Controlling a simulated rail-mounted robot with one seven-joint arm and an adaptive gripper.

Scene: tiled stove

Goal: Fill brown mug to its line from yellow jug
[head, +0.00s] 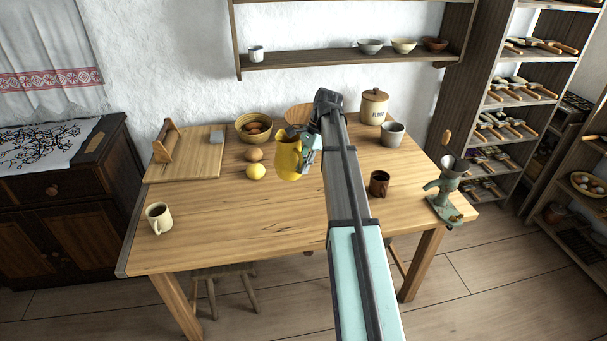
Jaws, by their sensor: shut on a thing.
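The yellow jug (287,160) is at the middle of the wooden table, left of my arm, and looks nearly upright. My gripper (306,158) is shut on its right side, where the handle would be; the fingers are partly hidden by my arm. I cannot tell whether the jug touches the table. The brown mug (379,184) stands upright on the table to the right of my arm, apart from the jug. Its line and its contents cannot be made out at this size.
A lemon (255,172) and an onion (253,154) lie left of the jug. A cream mug (159,217) stands at the left front. A grey pot (392,134) and flour canister (374,107) stand behind the brown mug, a grinder (447,185) to its right. The table's front middle is clear.

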